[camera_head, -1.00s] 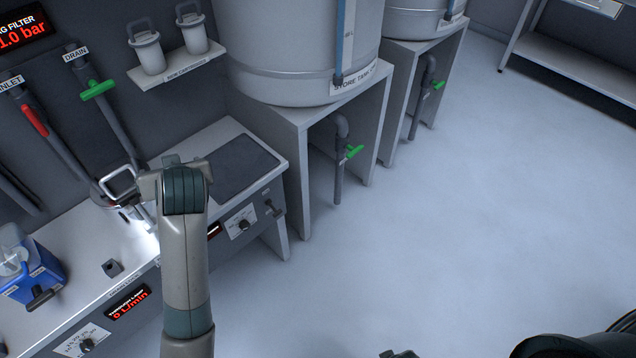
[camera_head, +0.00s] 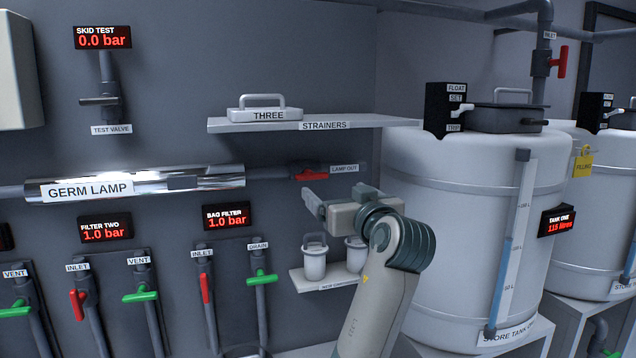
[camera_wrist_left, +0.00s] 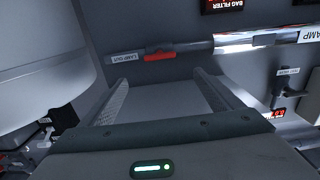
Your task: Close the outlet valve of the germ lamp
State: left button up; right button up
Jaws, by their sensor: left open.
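The germ lamp (camera_head: 140,186) is a shiny horizontal tube on the grey wall at the left. Its outlet valve (camera_head: 310,175), with a red handle lying roughly along the pipe, sits right of the tube beside the "LAMP OUT" label (camera_head: 345,169). My left gripper (camera_head: 312,205) is open and empty, a little below and in front of this valve. In the left wrist view, the picture is upside down. The red handle (camera_wrist_left: 159,53) shows beyond the open fingers (camera_wrist_left: 163,80), apart from them. My right gripper is out of view.
A strainer shelf (camera_head: 310,124) juts out above the valve. A lower shelf (camera_head: 325,282) holds small canisters. The large store tank (camera_head: 450,230) stands close on the right. Filter pipes with red and green handles (camera_head: 262,278) run below the lamp.

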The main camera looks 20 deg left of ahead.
aim_at(313, 174)
pick_arm(q)
jog(key=shift+w+a, duration=0.1)
jog(key=shift+w, duration=0.05)
jog(key=p+x, duration=0.6)
jog(key=x, duration=0.9)
jog(key=shift+w+a+r+p, duration=0.1)
jog(key=shift+w+a+p, duration=0.15)
jog(key=shift+p, duration=0.15)
jog(key=shift+w+a+f, duration=0.2)
jog(key=shift+w+a, duration=0.2)
jog(key=shift+w, duration=0.2)
jog(key=c, duration=1.1)
